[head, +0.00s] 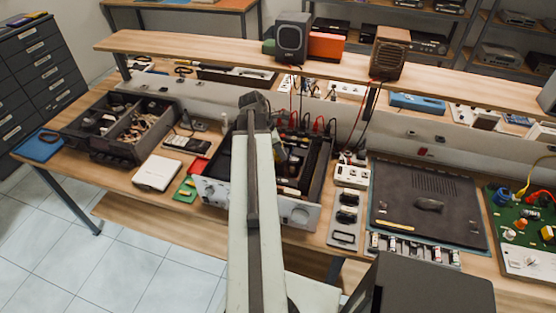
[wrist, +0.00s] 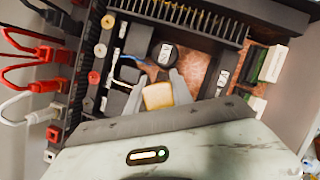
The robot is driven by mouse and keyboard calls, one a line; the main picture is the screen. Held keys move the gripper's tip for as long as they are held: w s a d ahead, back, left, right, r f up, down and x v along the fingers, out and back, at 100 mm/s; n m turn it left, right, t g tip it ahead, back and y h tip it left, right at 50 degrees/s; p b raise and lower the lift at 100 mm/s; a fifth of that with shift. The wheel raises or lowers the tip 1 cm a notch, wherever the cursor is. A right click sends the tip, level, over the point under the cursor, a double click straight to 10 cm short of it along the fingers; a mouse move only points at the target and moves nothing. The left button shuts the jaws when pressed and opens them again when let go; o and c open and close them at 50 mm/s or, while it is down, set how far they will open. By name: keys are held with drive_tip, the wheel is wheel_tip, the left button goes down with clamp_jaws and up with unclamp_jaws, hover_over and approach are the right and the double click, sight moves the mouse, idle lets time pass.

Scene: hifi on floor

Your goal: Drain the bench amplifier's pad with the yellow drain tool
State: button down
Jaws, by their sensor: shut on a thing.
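The bench amplifier (head: 302,212) stands open-topped at the middle of the bench, its pale front panel toward me. My arm crosses in front of it and hides part of its inside. In the wrist view, my gripper (wrist: 158,92) is down over the amplifier's circuit board (wrist: 193,64). Its two grey fingers are shut on a yellow block (wrist: 158,96), which looks like the yellow drain tool. The tool's lower end is hidden, so I cannot tell whether it touches a pad. I cannot make out the pad.
Black capacitors (wrist: 165,55) and a finned heatsink (wrist: 185,15) stand close around the fingers. Red and white plugs (wrist: 48,85) line the amplifier's side. A shelf (head: 200,55) runs behind.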

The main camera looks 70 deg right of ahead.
drive_tip(key=shift+r+p, duration=3.95)
drive_tip(key=shift+r, duration=0.05)
